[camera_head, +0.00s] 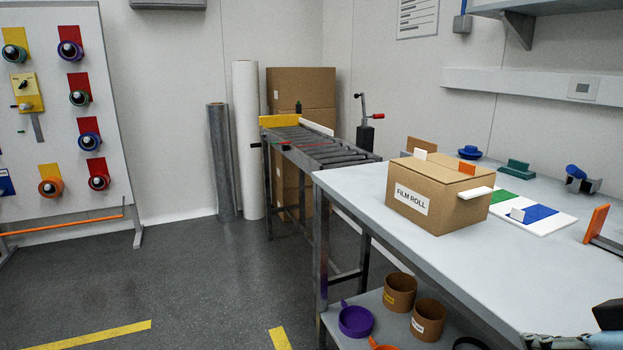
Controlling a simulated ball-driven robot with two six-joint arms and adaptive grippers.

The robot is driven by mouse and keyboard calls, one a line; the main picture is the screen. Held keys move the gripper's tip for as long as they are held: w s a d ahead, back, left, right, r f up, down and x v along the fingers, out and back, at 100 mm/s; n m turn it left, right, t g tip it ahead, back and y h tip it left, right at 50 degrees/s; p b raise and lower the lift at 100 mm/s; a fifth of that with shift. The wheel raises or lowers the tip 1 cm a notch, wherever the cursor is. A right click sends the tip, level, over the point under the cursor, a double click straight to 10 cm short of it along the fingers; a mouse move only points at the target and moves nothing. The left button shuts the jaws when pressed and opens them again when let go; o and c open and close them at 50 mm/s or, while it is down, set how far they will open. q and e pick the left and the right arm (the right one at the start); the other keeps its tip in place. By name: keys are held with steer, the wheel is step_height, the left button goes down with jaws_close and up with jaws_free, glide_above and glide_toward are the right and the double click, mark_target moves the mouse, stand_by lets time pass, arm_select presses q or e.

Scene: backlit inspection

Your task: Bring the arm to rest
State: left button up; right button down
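No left arm or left gripper shows in the head view. In the bottom right corner, a grey-green part and a black part are cut off by the picture edge at the near end of the workbench (440,245). They look like pieces of my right arm, but I cannot make out any fingers there. A cardboard box labelled FILM ROLL (425,206) stands on the bench, with nothing of mine near it.
A roller conveyor (330,147) stands behind the bench. Brown cups (399,292) and a purple pan (355,321) sit on the lower shelf. Floor at left is clear.

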steer(key=s+a+f+m+g+h, duration=0.1)
steer(key=s+f+g, duration=0.2)
steer(key=s, duration=0.4)
steer(key=s+f+m+g+h, duration=0.1)
steer(key=s+f+g, duration=0.15)
steer(key=s, duration=0.55)
step_height(320, 180, down, 24)
steer(key=d, duration=0.2)
steer(key=s+d+f+g, duration=0.1)
steer(key=s+f+g, duration=0.1)
steer(key=s+f, duration=1.6)
steer(key=shift+s+d, duration=0.2)
steer(key=shift+s, duration=0.75)
steer(key=shift+f, duration=0.1)
